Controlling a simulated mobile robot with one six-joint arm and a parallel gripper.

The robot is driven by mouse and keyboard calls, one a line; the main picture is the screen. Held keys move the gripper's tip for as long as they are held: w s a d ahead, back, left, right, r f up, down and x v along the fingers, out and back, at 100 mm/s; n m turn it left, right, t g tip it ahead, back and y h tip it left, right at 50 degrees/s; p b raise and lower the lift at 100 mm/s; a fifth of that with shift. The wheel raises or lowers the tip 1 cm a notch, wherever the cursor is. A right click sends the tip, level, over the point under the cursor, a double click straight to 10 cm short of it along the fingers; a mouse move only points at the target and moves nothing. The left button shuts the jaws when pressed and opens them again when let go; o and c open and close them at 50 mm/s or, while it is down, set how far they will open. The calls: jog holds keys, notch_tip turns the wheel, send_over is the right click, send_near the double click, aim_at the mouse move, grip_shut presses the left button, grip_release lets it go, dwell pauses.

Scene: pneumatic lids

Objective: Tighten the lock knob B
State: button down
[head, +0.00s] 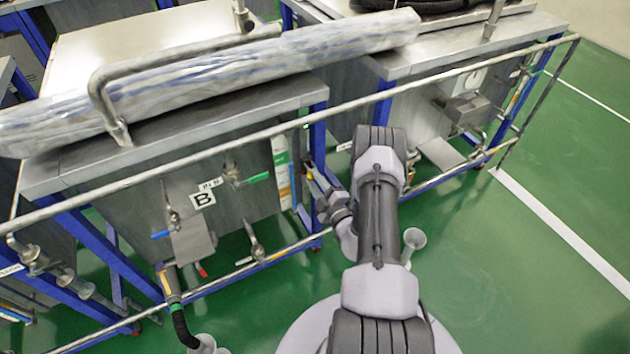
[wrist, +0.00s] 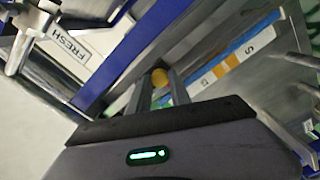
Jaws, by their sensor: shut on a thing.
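No letter shows on this knob. In the head view my gripper (head: 311,174) reaches to the right end of the steel tank (head: 130,215) that bears a "B" sign (head: 203,199).
A metal rail (head: 240,134) runs along the front of the tanks. Blue frame posts (head: 318,130) stand beside my gripper. A plastic-wrapped roll (head: 250,65) lies on the tank top. Green floor (head: 500,270) is clear at right.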

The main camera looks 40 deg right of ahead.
dwell(0.3)
jog(key=c, duration=1.2)
grip_release()
jog(key=shift+o, duration=0.2)
